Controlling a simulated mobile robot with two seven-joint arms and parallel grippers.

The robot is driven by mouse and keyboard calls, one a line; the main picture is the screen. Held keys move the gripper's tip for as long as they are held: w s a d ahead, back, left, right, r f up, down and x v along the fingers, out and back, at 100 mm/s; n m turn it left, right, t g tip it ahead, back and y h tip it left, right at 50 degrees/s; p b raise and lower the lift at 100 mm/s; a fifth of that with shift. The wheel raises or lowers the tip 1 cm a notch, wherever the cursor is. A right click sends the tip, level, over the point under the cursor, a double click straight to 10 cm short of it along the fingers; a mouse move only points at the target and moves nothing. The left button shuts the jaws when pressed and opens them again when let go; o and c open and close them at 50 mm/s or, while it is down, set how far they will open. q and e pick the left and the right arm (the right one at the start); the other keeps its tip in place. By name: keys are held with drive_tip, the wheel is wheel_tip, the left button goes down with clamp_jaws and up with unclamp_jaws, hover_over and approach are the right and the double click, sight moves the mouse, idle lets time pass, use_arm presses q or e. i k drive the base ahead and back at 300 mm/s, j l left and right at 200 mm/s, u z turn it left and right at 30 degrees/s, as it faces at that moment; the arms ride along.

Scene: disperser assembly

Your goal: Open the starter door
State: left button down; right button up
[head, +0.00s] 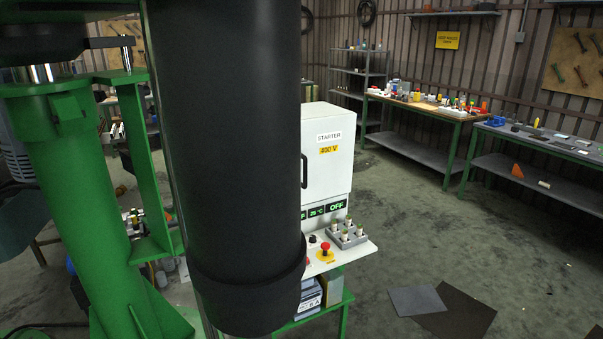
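The white starter cabinet (328,180) stands right of centre in the head view, with a "STARTER" label and a yellow "400 V" label on its front. Its door (330,175) looks shut. A dark vertical door handle (304,171) shows on the left part of the door. The left side of the cabinet is hidden behind a large black cylinder. Neither of my grippers is in view.
The black cylinder (230,150) fills the middle foreground, beside a green machine frame (65,200). Below the cabinet are "OFF" displays (337,205), a red button (325,246) and a grey tray (343,238). Workbenches (430,112) line the back right. Two flat sheets (418,300) lie on open floor.

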sight(327, 143)
drive_tip(key=l+u, duration=0.2)
drive_tip(key=l, duration=0.3)
drive_tip(key=k+l+u, duration=0.2)
drive_tip(key=l, duration=0.3)
drive_tip(key=i+l+u, duration=0.1)
drive_tip(key=l, duration=0.25)
drive_tip(key=i+l+u, duration=0.15)
drive_tip(key=l, duration=0.2)
drive_tip(key=l+u, duration=0.1)
drive_tip(key=l, duration=0.25)
drive_tip(key=i+l+u, duration=0.15)
drive_tip(key=l, duration=0.15)
drive_tip(key=i+l+u, duration=0.15)
drive_tip(key=l, duration=0.2)
drive_tip(key=i+l+u, duration=0.15)
drive_tip(key=l, duration=0.2)
